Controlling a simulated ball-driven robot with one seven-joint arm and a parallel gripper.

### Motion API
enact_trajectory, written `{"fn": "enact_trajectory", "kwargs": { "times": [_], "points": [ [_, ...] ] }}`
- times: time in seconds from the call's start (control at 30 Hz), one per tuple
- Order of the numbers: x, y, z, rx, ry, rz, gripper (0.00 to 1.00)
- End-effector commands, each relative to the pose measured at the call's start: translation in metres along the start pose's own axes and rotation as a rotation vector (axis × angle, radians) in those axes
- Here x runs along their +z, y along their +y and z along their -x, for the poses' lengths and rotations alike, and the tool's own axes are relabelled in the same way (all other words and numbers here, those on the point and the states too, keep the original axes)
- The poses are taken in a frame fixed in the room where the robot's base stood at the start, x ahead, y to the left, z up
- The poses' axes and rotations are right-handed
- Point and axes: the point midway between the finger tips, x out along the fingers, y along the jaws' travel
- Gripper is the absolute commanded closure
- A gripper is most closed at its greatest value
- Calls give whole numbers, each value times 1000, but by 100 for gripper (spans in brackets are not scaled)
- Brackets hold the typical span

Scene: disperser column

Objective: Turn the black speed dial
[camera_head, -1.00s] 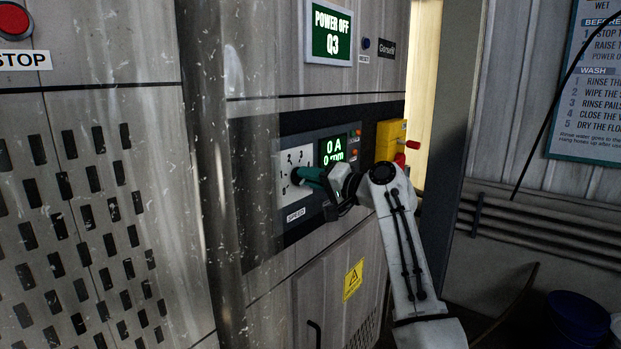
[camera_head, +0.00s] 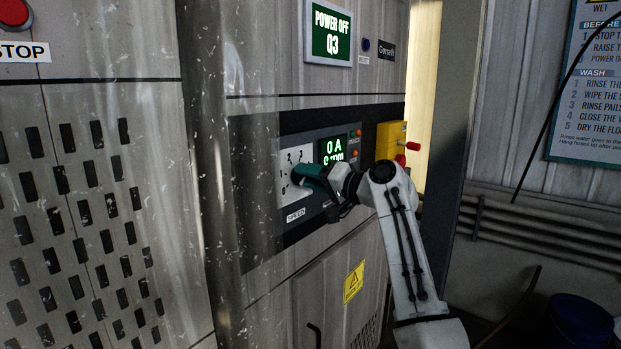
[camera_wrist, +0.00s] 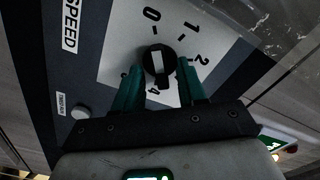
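The black speed dial (camera_wrist: 168,70) is a round knob with a white bar, on a white numbered plate (camera_wrist: 112,62) in the wrist view. The bar points roughly toward the 0. My gripper (camera_wrist: 160,76) has its two green fingers on either side of the dial, with what look like narrow gaps, so it appears open around it.
A green display (camera_head: 332,150) right of the plate shows 0 A. A yellow box with a red lever (camera_head: 390,138) is farther right. A "POWER OFF Q3" screen (camera_head: 332,33) is above. A small round button (camera_wrist: 80,112) is near my left finger.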

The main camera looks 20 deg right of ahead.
Motion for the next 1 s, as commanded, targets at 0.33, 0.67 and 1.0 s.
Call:
{"fn": "enact_trajectory", "kwargs": {
  "times": [0.33, 0.67, 1.0],
  "points": [
    [0, 1, 10, -2, 3, 1, 60],
    [0, 3, 67, 0, 5, 1, 60],
    [0, 1, 106, 0, 1, 0, 60]
  ]
}}
